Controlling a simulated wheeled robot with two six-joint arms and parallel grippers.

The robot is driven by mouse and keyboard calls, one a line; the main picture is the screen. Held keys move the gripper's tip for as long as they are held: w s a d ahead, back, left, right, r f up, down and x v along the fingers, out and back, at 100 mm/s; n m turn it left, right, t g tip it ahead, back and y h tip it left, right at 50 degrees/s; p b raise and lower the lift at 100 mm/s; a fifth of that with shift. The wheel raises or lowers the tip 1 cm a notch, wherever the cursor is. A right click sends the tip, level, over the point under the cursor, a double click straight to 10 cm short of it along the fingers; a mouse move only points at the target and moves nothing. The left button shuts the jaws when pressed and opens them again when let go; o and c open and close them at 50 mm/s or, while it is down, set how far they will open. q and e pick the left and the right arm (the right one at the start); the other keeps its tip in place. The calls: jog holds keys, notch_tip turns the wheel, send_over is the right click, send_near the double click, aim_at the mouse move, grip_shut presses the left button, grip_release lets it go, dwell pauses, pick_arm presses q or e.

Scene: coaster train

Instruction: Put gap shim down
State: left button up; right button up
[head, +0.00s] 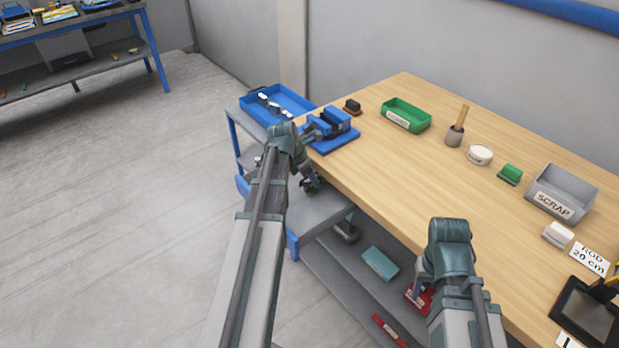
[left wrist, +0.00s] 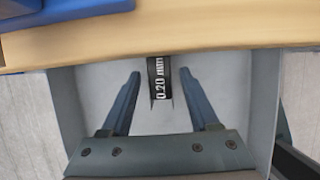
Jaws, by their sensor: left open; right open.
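The gap shim (left wrist: 159,80) is a dark strip marked "0.20 mm" in the left wrist view. It shows between the two fingertips of my left gripper (left wrist: 158,82), against a light grey surface. The fingers are open, with a gap on each side of the shim. In the head view my left gripper (head: 310,184) is over the grey trolley (head: 312,214), beside the workbench edge; the shim cannot be made out there. My right gripper (head: 419,290) is low in front of the bench, partly hidden by its own arm, with no held thing visible.
The wooden workbench (head: 370,170) carries a blue vise (head: 333,127), a green tray (head: 405,114) and a grey scrap bin (head: 562,190). A blue tray (head: 290,99) stands at the bench's far left end. A teal box (head: 380,263) lies on the lower shelf. The floor at left is clear.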

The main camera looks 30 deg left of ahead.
pick_arm(q)
jog(key=p+v, duration=1)
jog(key=v, duration=0.2)
jog(key=shift+p, duration=0.4)
jog(key=shift+s, duration=0.1)
jog(key=s+d+m+g+y, duration=0.1)
jog(key=s+d+m, duration=0.4)
jog(key=d+m, duration=0.5)
jog(key=s+d+f+m+g+y, duration=0.1)
jog(key=s+d+m, duration=0.4)
jog(key=d+m, duration=0.6)
jog(key=s+d+m+g+y, duration=0.1)
jog(key=s+d+m, duration=0.4)
jog(key=d+m, duration=0.6)
jog(key=shift+s+f+m+g, duration=0.25)
jog(key=shift+m+g, duration=0.35)
jog(key=shift+m, duration=1.1)
jog(key=shift+w, duration=0.1)
jog(key=shift+c, duration=0.4)
